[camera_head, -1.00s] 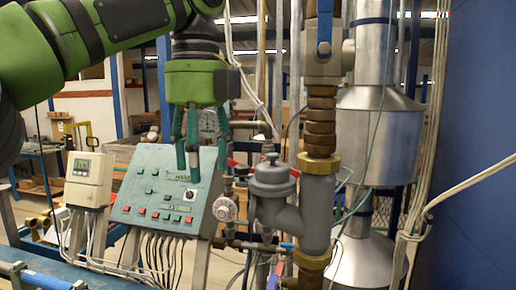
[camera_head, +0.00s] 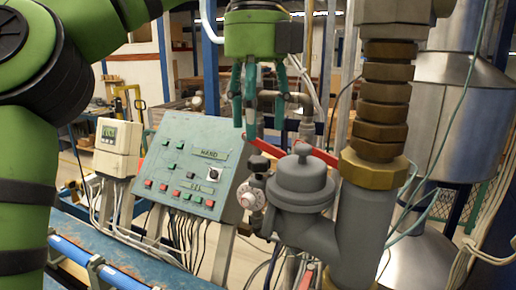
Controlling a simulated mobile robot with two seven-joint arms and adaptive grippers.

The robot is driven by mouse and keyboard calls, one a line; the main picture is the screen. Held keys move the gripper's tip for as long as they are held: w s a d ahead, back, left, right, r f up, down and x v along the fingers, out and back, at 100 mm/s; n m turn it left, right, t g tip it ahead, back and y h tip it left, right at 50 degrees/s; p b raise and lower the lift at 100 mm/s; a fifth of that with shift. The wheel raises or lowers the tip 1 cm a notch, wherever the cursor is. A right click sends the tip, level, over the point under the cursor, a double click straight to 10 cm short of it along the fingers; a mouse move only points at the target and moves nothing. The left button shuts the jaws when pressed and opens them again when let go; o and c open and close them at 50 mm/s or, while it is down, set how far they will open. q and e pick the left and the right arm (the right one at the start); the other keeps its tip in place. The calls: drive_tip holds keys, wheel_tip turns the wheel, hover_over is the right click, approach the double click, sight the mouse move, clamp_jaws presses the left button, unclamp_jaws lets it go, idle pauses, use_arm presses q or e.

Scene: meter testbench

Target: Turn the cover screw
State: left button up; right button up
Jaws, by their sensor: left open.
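A grey meter body (camera_head: 301,192) with a round domed cover stands right of the middle, joined to the grey pipe. A small raised knob (camera_head: 303,151), perhaps the cover screw, sits on top of its cover. My left gripper (camera_head: 256,132) hangs from above with its teal fingers pointing down. It is open and empty, left of the knob in the picture and apart from it. My right gripper is out of view.
A sloped control panel (camera_head: 187,165) with several buttons stands to the left, next to a white meter box (camera_head: 118,148). A dial gauge (camera_head: 249,196) and a red lever (camera_head: 318,156) sit close to the cover. A thick pipe with brass fittings (camera_head: 374,170) rises on the right.

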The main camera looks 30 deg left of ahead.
sight(259, 159)
use_arm(q)
drive_tip(key=shift+w+f, duration=0.2)
drive_tip(key=shift+f, duration=0.25)
drive_tip(key=f, duration=0.1)
drive_tip(key=w+f, duration=0.1)
drive_tip(key=f, duration=0.1)
drive_tip(key=shift+w+a+f, duration=0.1)
drive_tip(key=shift+f, duration=0.5)
drive_tip(key=shift+s+f, duration=0.25)
drive_tip(key=shift+f, duration=0.05)
drive_tip(key=shift+w+f, duration=0.1)
drive_tip(key=shift+w, duration=0.05)
clamp_jaws()
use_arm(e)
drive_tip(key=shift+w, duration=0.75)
